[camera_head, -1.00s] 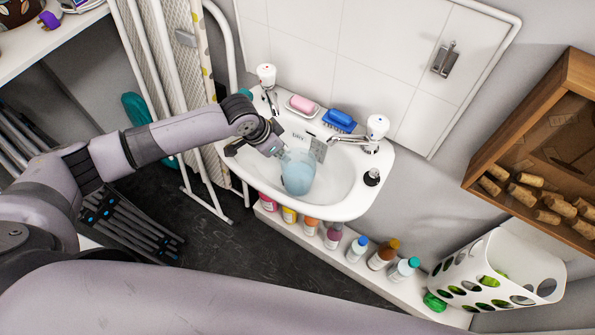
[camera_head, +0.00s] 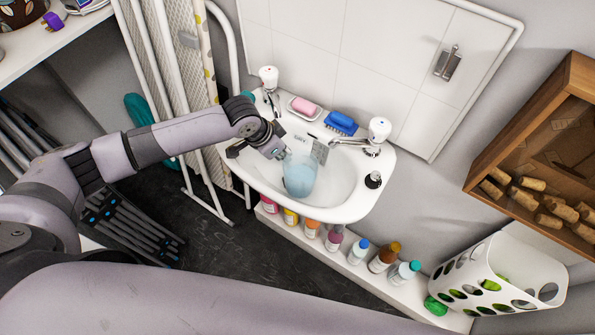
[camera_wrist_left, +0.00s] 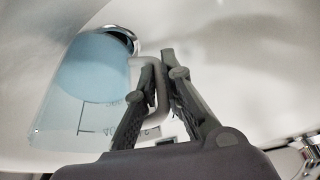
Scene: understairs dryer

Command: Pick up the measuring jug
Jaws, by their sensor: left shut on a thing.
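The measuring jug (camera_head: 299,175) is clear with pale blue in it. It is in the white sink (camera_head: 345,190) in the head view, roughly upright. In the left wrist view the jug (camera_wrist_left: 85,75) is at the left, with dark markings on its side. My left gripper (camera_head: 279,152) comes in from the left at the jug's upper left side. In the wrist view its fingers (camera_wrist_left: 166,75) are shut on the jug's pale handle (camera_wrist_left: 158,95). I cannot tell whether the jug's base touches the basin. My right gripper is not in view.
Two taps (camera_head: 268,78) (camera_head: 378,130) stand at the sink's back, with pink soap (camera_head: 304,105) and a blue brush (camera_head: 341,121) between them. Several bottles (camera_head: 358,248) line a low ledge beneath. A white basket (camera_head: 500,275) and wooden cork box (camera_head: 540,165) are right.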

